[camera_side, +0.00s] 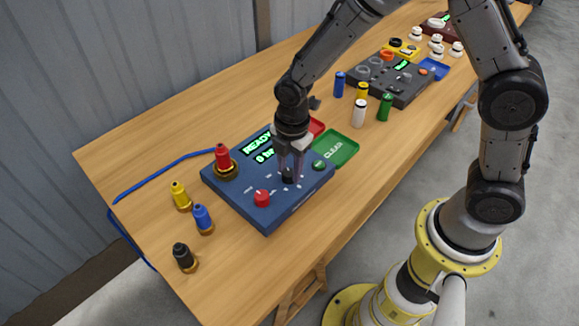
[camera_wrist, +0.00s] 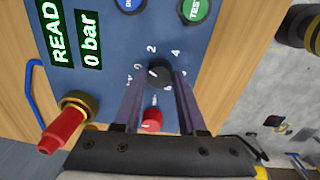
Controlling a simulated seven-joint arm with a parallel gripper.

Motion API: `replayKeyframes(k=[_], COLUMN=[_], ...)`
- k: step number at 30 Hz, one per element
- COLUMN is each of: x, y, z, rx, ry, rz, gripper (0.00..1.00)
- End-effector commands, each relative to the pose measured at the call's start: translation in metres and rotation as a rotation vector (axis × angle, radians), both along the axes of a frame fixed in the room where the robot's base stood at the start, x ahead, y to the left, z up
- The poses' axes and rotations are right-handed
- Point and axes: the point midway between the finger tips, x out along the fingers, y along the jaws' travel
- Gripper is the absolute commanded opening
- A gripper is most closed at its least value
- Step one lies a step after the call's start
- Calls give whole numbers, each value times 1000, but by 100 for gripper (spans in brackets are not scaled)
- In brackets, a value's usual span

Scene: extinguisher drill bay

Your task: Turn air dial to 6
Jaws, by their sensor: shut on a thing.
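The air dial is a black round knob (camera_wrist: 158,72) on the blue panel (camera_side: 235,190), with white numbers around it; 0, 2 and 4 are readable in the wrist view. A pale mark shows on the knob, but I cannot tell exactly which number it points at. My gripper (camera_wrist: 159,80) reaches down over the panel, shut on the dial with one finger on each side. In the side view the fingers (camera_side: 290,172) largely hide the dial. The panel's display (camera_side: 260,147) reads READY and 0 bar.
A red knob (camera_side: 262,198) sits close to the dial. A red plug (camera_side: 223,161) stands on the panel's left corner. Yellow, blue and black plugs stand at the left; a green CLEAR tray (camera_side: 337,147) lies behind right. Small bottles and a grey unit (camera_side: 387,78) stand farther back.

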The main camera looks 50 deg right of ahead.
Motion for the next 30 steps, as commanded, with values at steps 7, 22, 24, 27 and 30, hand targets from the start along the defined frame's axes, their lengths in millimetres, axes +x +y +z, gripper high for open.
replayKeyframes(k=[7,22,24,27,30], x=[0,1,1,1,2], y=[1,1,1,1,2], z=[1,1,1,1,1], rx=[0,0,0,1,1], ry=[-2,-2,-2,-1,-2], rz=[-233,-709,-776,-871,-965], gripper=[0,0,0,0,0])
